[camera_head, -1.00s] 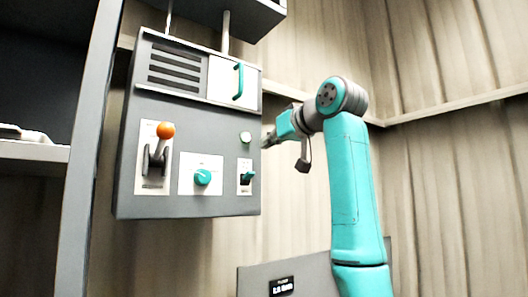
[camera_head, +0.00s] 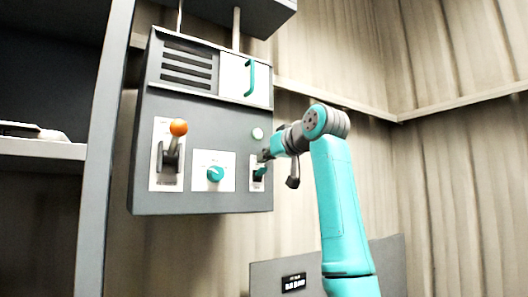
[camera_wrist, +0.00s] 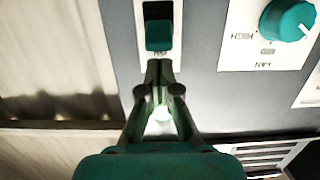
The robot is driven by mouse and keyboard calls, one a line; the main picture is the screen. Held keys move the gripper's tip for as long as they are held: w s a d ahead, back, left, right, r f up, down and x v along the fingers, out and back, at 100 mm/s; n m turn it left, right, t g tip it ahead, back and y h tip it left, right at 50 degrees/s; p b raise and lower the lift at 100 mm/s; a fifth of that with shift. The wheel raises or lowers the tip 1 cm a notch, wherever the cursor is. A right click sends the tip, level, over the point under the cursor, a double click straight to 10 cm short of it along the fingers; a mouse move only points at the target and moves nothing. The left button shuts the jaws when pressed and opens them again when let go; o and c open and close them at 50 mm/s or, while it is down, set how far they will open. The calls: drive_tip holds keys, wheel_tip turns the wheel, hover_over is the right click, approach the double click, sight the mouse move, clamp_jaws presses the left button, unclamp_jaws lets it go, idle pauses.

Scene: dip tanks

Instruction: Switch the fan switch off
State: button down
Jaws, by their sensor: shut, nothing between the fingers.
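The fan switch (camera_head: 258,173) is a small teal and black toggle on a white plate, at the lower right of the grey control box. In the wrist view its teal paddle (camera_wrist: 159,36) lies toward the end marked "ON", which reads upside down. My gripper (camera_head: 264,156) is shut and empty, at the top of the switch plate. In the wrist view the closed fingertips (camera_wrist: 160,66) are right beside the "ON" end of the switch. I cannot tell whether they touch it. A pale green lamp (camera_wrist: 161,112) shows between the finger links.
The control box (camera_head: 200,110) also carries a teal knob (camera_head: 215,174) and an orange-tipped lever (camera_head: 178,128) left of the switch. A teal handle (camera_head: 251,77) sticks out above. A grey post (camera_head: 104,150) stands at the left.

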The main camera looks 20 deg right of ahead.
sight(264, 168)
drive_tip(key=shift+s+d+f, duration=0.1)
drive_tip(key=shift+s+f, duration=0.2)
drive_tip(key=shift+f, duration=0.25)
drive_tip(key=shift+f, duration=0.1)
drive_tip(key=shift+s+f+t, duration=0.2)
drive_tip(key=shift+t, duration=0.4)
drive_tip(key=t, duration=0.1)
drive_tip(key=f+t+y, duration=0.1)
drive_tip(key=t, duration=0.1)
drive_tip(key=f+t+y, duration=0.1)
drive_tip(key=shift+s+d+f+t, duration=0.2)
drive_tip(key=shift+s+f+t, duration=0.05)
drive_tip(key=shift+s+t, duration=0.15)
drive_tip(key=shift+s+r, duration=0.1)
drive_tip(key=shift+r, duration=0.1)
